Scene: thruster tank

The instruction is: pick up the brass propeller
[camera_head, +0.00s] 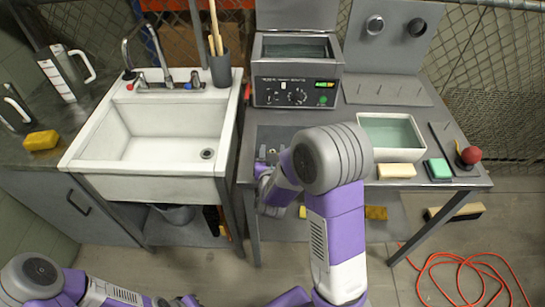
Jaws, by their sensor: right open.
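My right gripper (265,163) is over the front left of the grey metal bench, pointing away from me, with its jaws open. A dark tray or mat (270,134) lies on the bench just beyond it. A tiny brass-coloured spot shows by the fingertips, but it is too small to tell whether it is the propeller. My right forearm and its large round joint hide the bench to the right of the gripper. My left arm shows at the bottom left; its gripper is not in view.
The bench (385,91) holds an ultrasonic cleaner (295,84), a white water basin (390,151), a tan block (397,171), a green sponge (438,169) and a red-knobbed tool (469,156). A white sink (165,150) stands left. An orange cord (465,262) lies on the floor.

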